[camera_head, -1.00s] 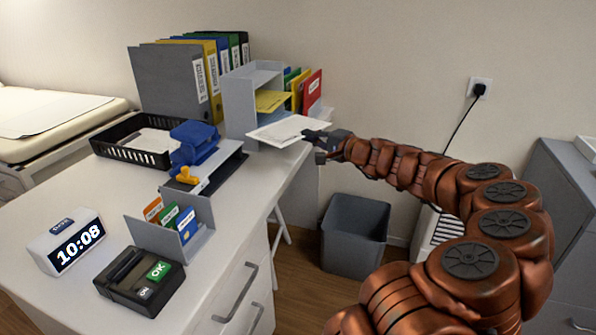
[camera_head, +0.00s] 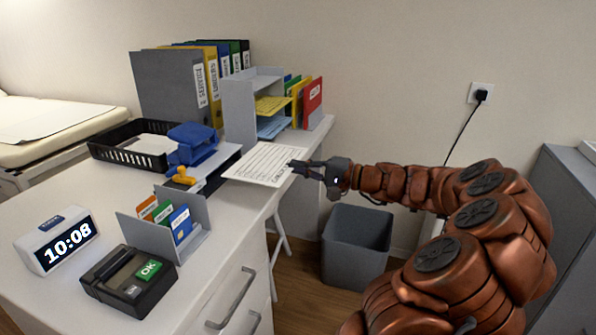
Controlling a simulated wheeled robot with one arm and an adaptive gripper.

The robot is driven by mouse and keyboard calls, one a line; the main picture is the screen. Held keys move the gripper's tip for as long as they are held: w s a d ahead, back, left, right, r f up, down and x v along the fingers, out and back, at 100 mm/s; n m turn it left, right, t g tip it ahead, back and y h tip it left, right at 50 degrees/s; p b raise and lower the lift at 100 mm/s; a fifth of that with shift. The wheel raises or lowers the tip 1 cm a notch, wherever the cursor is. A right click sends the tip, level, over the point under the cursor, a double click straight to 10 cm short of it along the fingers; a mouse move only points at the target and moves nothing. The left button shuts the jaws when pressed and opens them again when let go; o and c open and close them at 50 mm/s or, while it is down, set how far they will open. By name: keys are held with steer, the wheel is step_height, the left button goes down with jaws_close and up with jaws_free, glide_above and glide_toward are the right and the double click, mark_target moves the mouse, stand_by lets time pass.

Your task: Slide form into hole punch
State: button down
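The form, a white sheet with printed lines (camera_head: 264,165), is held out level by its right edge over the desk's right side. My gripper (camera_head: 306,168) is shut on that edge. The blue hole punch (camera_head: 192,143) stands on the desk to the left of the form, on or beside a dark tray. The form's left edge is near the tray and apart from the punch. The punch's slot is too small to make out.
A yellow stamp (camera_head: 183,176) stands in front of the punch. A grey shelf organizer (camera_head: 238,110) with coloured folders is behind the form. A card holder (camera_head: 190,225), clock (camera_head: 57,240) and card terminal (camera_head: 128,280) stand at the front. A grey bin (camera_head: 357,245) is below the arm.

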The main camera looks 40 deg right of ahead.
mark_target(288, 173)
steer(key=shift+f+x, duration=0.2)
steer(key=shift+x, duration=1.1)
steer(key=shift+f+x, duration=0.2)
steer(key=shift+x, duration=1.15)
steer(key=shift+f+x, duration=0.25)
steer(key=shift+x, duration=1.05)
steer(key=shift+b+x, duration=0.65)
steer(key=shift+x, duration=2.2)
steer(key=shift+f, duration=0.15)
steer(key=shift+w+a, duration=0.35)
steer(key=shift+a, duration=0.05)
steer(key=c, duration=1.2)
jaws_free()
steer(key=shift+c, duration=0.2)
steer(key=v, duration=1.2)
steer(key=shift+a, duration=0.1)
